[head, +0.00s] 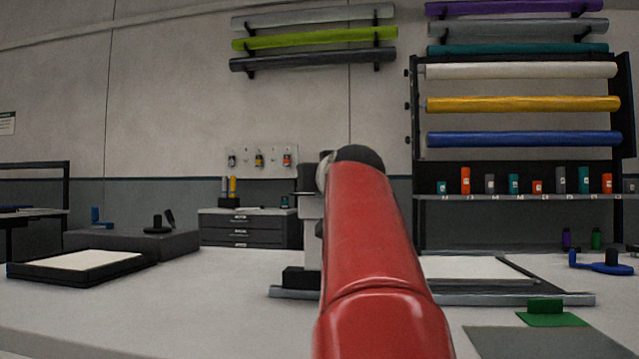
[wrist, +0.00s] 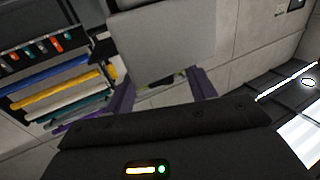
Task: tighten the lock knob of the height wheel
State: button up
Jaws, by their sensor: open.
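In the head view, a light grey upright machine (head: 311,232) stands on the bench, mostly hidden behind my red arm. I cannot make out the height wheel or its lock knob in either view; my arm may cover them. My gripper (wrist: 162,90) shows in the wrist view with two purple fingers spread apart and nothing clearly between them. A plain light grey block (wrist: 165,45) is just ahead of the fingers, filling the top middle. I cannot tell whether a finger touches it. The gripper is hidden in the head view.
The white bench (head: 200,300) is clear at front left. A black-framed tray (head: 85,264) lies at left. A green block (head: 548,312) and a blue-handled tool (head: 600,266) lie at right. A roll rack (head: 520,105) stands behind.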

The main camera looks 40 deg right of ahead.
jog(key=b+v, duration=0.1)
jog(key=v, duration=0.5)
jog(key=shift+s, duration=0.2)
jog(key=shift+a, duration=0.2)
